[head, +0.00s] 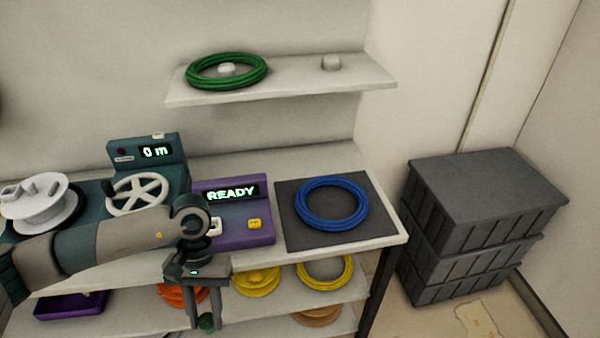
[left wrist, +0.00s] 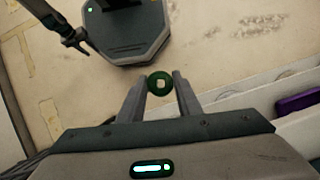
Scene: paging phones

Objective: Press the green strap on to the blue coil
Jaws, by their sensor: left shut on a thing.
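The blue coil (head: 331,204) lies flat on a dark grey mat (head: 296,238) at the right end of the worktop. My left gripper (head: 207,318) hangs in front of the worktop's front edge, to the left of and lower than the coil. It is shut on the small green strap (head: 206,323), which shows between the fingertips. In the left wrist view the strap (left wrist: 153,76) is a green ring with a pale centre, between the fingers. What looks like my right gripper (left wrist: 76,42) is small at the upper left there; its jaws are unclear.
A purple unit (head: 236,225) reading READY stands left of the mat. A spool (head: 40,205) and a meter reading 0 m (head: 155,152) are further left. A green coil (head: 226,71) lies on the upper shelf. Dark crates (head: 480,190) stand at right.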

